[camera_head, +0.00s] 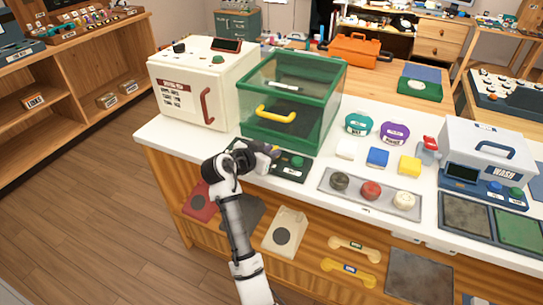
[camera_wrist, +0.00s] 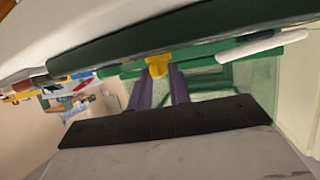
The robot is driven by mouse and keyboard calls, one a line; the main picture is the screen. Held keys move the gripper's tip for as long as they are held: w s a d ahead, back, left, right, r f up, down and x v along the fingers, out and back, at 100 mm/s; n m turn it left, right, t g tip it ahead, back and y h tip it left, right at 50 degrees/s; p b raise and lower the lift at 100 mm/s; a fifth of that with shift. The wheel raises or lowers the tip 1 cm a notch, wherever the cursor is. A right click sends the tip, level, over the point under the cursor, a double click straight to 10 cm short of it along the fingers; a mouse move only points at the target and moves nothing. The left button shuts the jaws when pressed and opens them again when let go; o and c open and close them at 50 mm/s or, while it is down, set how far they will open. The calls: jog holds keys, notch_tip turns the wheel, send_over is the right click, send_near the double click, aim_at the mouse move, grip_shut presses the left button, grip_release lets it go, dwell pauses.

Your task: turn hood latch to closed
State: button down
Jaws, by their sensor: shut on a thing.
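The hood (camera_head: 314,118) is a clear box with a green frame and a yellow handle (camera_head: 275,113) on its front, standing on the white counter. My gripper (camera_head: 272,152) is low at the hood's front, by the dark panel with a green button. In the wrist view its two purple fingers (camera_wrist: 160,82) are shut on a small yellow piece (camera_wrist: 158,65), which looks like the hood latch, under a green edge. The fingers and my wrist hide most of the latch in the head view, so its exact angle cannot be told.
A white box with a red handle (camera_head: 206,106) stands left of the hood. To the right are a grey tray (camera_head: 330,188) with several round knobs, and a white wash unit (camera_head: 488,150). An orange case (camera_head: 354,50) sits behind. The wooden floor at left is clear.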

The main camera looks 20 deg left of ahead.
jog(key=shift+w+a+f+m+g+h+b, duration=0.15)
jog(key=shift+m+g+h+b, duration=0.3)
jog(key=shift+m+h, duration=0.35)
jog(key=c, duration=2.2)
grip_release()
jog(key=c, duration=2.2)
grip_release()
jog(key=c, duration=1.3)
grip_release()
jog(key=b+v, duration=0.3)
jog(key=v, duration=1.1)
jog(key=shift+w+a, duration=0.1)
jog(key=shift+a, duration=0.05)
